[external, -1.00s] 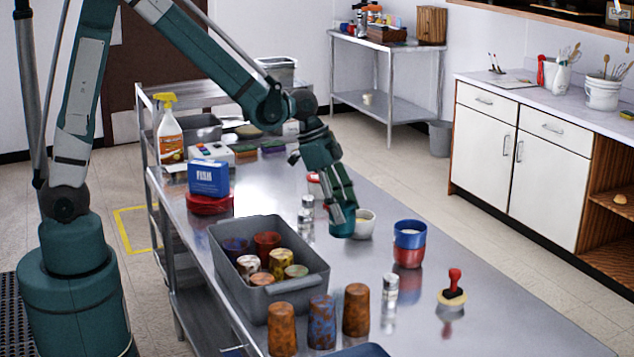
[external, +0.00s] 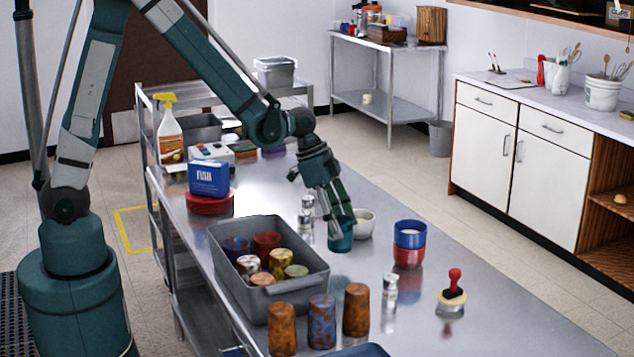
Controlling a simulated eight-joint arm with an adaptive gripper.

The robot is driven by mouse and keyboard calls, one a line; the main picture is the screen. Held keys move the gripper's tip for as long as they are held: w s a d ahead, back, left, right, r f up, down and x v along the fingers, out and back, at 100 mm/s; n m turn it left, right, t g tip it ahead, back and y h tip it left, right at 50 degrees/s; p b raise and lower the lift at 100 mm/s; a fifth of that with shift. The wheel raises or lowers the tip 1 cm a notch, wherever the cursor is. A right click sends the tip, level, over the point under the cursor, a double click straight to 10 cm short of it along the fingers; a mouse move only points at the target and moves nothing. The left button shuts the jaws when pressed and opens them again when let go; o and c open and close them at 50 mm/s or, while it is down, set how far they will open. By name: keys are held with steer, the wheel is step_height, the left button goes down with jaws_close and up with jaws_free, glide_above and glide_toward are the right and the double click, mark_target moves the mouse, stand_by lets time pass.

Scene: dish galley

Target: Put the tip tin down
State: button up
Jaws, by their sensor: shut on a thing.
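My gripper (external: 341,243) points down low over the middle of the steel table, to the right of the grey bin. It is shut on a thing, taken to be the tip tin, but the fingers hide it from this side. I cannot tell whether it touches the tabletop. A pale bowl (external: 366,229) stands just right of and behind the fingers. The steel table (external: 455,245) is bare further right.
The grey bin (external: 319,283) holds several cups. Several rusty-patterned cups (external: 356,310) stand in front. Glass shakers (external: 389,288) stand near them and left of my gripper. Stacked blue and red bowls (external: 409,256) and a red-handled stamp (external: 453,290) are right. A blue box (external: 208,178) sits on red plates.

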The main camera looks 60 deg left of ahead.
mark_target(340, 240)
steer(key=shift+f, duration=0.5)
steer(key=shift+f, duration=2.1)
steer(key=shift+f+b, duration=0.1)
steer(key=shift+b, duration=0.2)
steer(key=o, duration=1)
steer(key=shift+p+v, duration=0.55)
steer(key=shift+v, duration=5.6)
